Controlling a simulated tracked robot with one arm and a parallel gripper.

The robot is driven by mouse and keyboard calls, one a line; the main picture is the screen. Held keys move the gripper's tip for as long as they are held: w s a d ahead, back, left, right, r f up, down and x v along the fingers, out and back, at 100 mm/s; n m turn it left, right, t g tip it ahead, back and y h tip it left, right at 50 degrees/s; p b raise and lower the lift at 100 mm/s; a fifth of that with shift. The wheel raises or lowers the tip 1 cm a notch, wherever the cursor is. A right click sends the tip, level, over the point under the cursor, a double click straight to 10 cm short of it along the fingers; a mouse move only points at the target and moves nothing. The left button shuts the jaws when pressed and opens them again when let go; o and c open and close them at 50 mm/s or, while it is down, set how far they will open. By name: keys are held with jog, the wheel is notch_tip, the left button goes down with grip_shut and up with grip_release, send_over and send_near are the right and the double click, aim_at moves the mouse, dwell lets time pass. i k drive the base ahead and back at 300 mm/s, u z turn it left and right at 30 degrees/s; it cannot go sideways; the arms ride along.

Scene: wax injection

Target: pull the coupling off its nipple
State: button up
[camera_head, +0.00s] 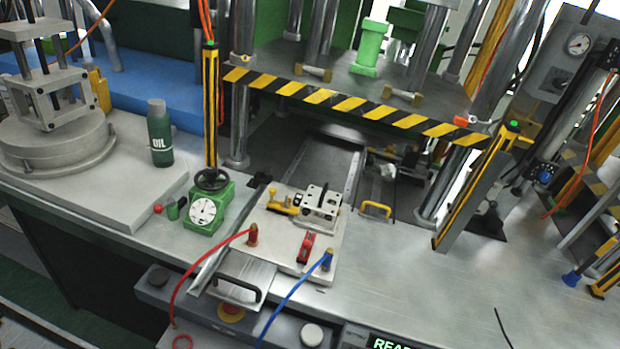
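Two hose couplings stand at the front of a light metal plate (283,237) on the bench. The left coupling (252,236) is red and brass, with a red hose (203,268) running down to the left. The right coupling (326,260) is blue and brass, with a blue hose (291,301) running down to the left. Both appear upright and seated on the plate; the nipples under them are hidden. The frame does not show which coupling the task means. My gripper is not in view.
A red lever (305,247) stands between the couplings. A metal block (320,208) and yellow clamp (284,203) sit behind them. A green dial gauge (208,211) and oil bottle (159,134) stand left. A striped press edge (350,106) overhangs behind. The bench at right (400,275) is clear.

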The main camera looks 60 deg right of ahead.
aim_at(326, 265)
jog(key=z, duration=1.35)
jog(key=k, duration=1.25)
jog(key=z, duration=0.4)
jog(key=i, duration=1.95)
jog(key=u, duration=0.3)
